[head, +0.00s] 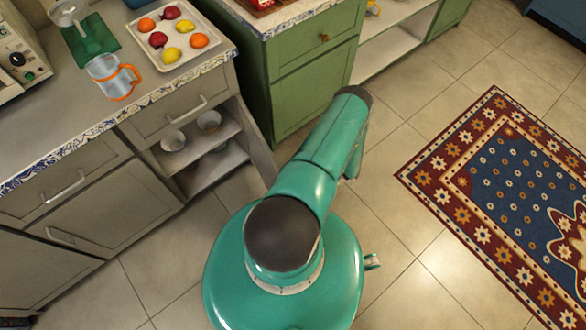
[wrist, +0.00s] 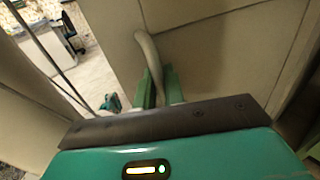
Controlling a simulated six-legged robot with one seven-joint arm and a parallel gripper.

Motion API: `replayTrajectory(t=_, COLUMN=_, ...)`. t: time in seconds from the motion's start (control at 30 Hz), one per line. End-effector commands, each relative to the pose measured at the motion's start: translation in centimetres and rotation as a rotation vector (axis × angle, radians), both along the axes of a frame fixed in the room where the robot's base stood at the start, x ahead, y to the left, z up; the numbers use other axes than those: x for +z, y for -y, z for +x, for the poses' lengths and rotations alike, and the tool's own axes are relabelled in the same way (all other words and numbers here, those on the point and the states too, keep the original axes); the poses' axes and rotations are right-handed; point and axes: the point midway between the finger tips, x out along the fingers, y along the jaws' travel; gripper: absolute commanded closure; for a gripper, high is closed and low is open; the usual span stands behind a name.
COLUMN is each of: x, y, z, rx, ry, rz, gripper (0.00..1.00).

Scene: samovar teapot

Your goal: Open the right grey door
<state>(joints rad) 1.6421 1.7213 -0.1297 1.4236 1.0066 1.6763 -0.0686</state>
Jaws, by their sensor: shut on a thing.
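The right grey door stands swung out from the grey cabinet. In the head view its narrow panel (head: 256,148) shows at the right of the open shelves, and the arm hides what is beyond it. In the wrist view a grey panel (wrist: 225,65) fills the middle and right. A pale curved handle (wrist: 147,50) rises from between the green fingers of my gripper (wrist: 160,88). The fingers are shut on this handle. The gripper is out of sight in the head view, behind my arm.
Bowls (head: 173,140) stand on the open shelves. A green cabinet (head: 308,88) stands close to the right of the door panel. The grey counter (head: 60,120) above holds a fruit tray (head: 150,58) and a glass jug (head: 112,76). Tiled floor (head: 395,235) is clear before a patterned rug (head: 500,165).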

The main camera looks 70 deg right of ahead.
Motion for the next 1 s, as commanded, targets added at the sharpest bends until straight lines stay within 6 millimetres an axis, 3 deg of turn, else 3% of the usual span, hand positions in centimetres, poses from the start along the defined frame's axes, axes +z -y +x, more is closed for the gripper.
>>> replayTrajectory(t=0.67, x=0.19, y=0.06, z=0.41, rx=-0.013, ry=0.006, rz=-0.006, gripper=1.00)
replayTrajectory(t=0.7, x=0.19, y=0.08, z=0.40, rx=-0.012, ry=0.007, rz=-0.005, gripper=0.85)
replayTrajectory(t=0.77, x=0.18, y=0.09, z=0.35, rx=-0.012, ry=0.006, rz=-0.006, gripper=0.74)
replayTrajectory(t=1.0, x=0.11, y=0.03, z=0.13, rx=-0.009, ry=0.004, rz=-0.003, gripper=0.74)
